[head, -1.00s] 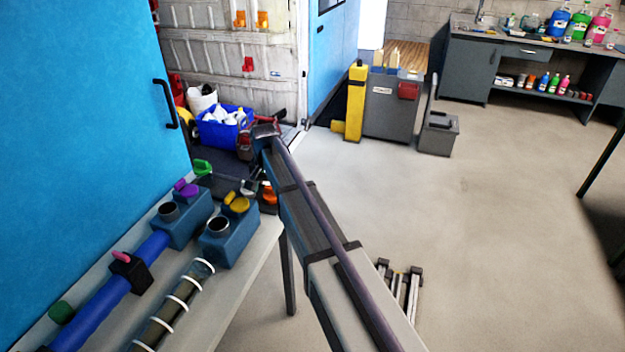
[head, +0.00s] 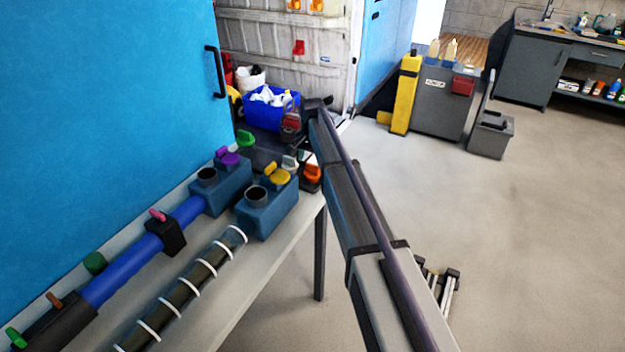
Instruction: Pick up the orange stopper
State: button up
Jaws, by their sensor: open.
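The orange stopper (head: 312,172) sits at the right end of a dark holder at the far end of the bench, beside a white-grey stopper (head: 290,163). My arm reaches away from the lower right, and its far end passes just behind and right of the stopper. My gripper (head: 290,126) is small at the arm's far end, above and left of the orange stopper and apart from it. It is open, with nothing visible in it. The lower part of the orange stopper is hard to make out.
Blue duct blocks with a purple stopper (head: 228,157) and a yellow stopper (head: 279,175) stand on the bench (head: 262,275). A green stopper (head: 245,138) is behind them. A blue bin (head: 270,115) stands beyond.

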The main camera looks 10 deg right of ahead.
aim_at(312, 165)
notch_tip(312, 165, down, 4)
jog(key=b, duration=0.3)
jog(key=shift+w+f, duration=0.15)
jog(key=shift+f, duration=0.05)
jog(key=shift+r, duration=0.2)
jog(key=c, duration=1)
notch_tip(312, 165, up, 10)
jog(key=p, duration=1)
jog(key=shift+r+p, duration=0.2)
jog(key=shift+p, duration=0.2)
